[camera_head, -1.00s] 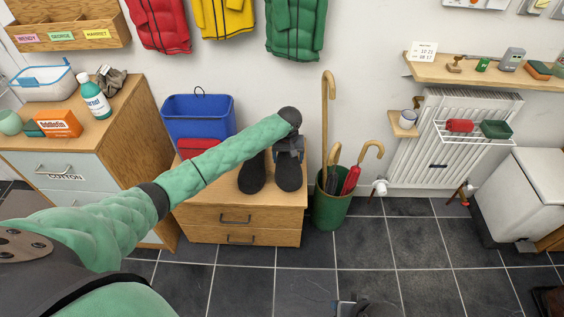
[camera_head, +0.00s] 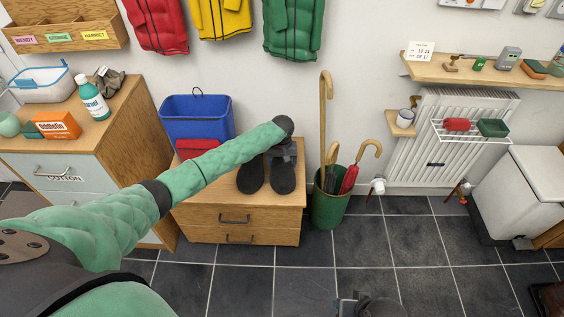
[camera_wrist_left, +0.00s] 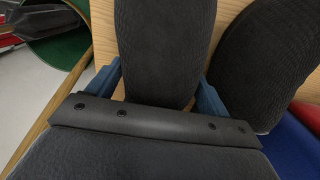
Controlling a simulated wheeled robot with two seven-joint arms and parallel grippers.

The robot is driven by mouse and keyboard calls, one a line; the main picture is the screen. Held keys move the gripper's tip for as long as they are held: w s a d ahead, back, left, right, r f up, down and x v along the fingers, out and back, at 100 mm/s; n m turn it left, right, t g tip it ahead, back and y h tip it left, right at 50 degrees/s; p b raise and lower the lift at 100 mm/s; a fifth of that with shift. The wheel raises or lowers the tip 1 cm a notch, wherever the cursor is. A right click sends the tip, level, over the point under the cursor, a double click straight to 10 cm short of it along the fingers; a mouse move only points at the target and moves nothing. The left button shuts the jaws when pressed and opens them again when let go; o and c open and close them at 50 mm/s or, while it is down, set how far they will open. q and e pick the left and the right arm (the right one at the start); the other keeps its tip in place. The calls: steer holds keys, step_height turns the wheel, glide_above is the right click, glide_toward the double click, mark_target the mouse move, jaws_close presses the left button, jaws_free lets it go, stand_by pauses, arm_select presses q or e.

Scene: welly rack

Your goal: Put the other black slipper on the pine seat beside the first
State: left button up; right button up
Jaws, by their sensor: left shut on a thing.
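Two black slippers stand side by side on the pine seat (camera_head: 215,217), the wooden drawer unit. The first slipper (camera_head: 251,177) is on the left. The other slipper (camera_head: 283,179) is on the right, close beside it, under my left gripper (camera_head: 284,152). In the left wrist view the blue fingers (camera_wrist_left: 162,88) grip both sides of this slipper (camera_wrist_left: 160,45), and the first slipper (camera_wrist_left: 268,62) lies to the right. The held slipper looks at or very near seat level; contact underneath is hidden. Part of my right gripper (camera_head: 362,306) shows at the bottom edge; its jaws are unclear.
A blue bin (camera_head: 197,120) and a red item (camera_head: 192,148) sit on the seat's left side. A green umbrella stand (camera_head: 328,212) is just right of the seat. A cabinet (camera_head: 135,125) stands at left, a radiator (camera_head: 440,160) at right. The tiled floor ahead is clear.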

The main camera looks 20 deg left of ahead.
arm_select(q)
steer(key=o, duration=1)
